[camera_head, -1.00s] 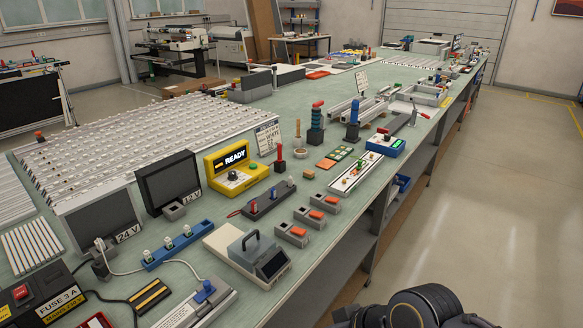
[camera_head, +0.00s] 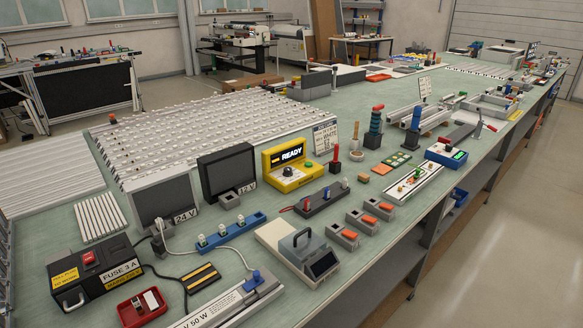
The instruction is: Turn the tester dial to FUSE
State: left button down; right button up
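A yellow tester (camera_head: 303,178) stands on the bench near the middle of the view. Its lit display (camera_head: 291,154) reads READY. A small dark dial (camera_head: 288,172) on a pale patch sits on its sloping front, with a green button (camera_head: 309,167) to its right. The dial's marks are too small to read, so I cannot tell where it points. Neither of my grippers is in view.
A dark 12 V panel (camera_head: 227,170) stands left of the tester, and a printed sign (camera_head: 325,137) behind its right side. A grey socket strip (camera_head: 322,199) lies in front. A lidded grey device (camera_head: 303,252) is nearer the bench edge. Open floor (camera_head: 480,265) lies right.

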aim_at(287, 172)
jog(key=i+l+u, duration=0.1)
jog(key=u, duration=1.05)
jog(key=l+u, duration=0.35)
jog(key=l, duration=0.25)
jog(key=l+u, duration=0.35)
jog(key=l, duration=0.2)
jog(key=k+l+u, duration=0.2)
jog(key=l+u, duration=0.15)
jog(key=l, duration=0.2)
jog(key=k+l, duration=0.1)
jog(key=l, duration=0.3)
jog(key=k+l, duration=0.1)
jog(key=l, duration=0.3)
jog(key=k+l, duration=0.15)
jog(key=l, duration=0.25)
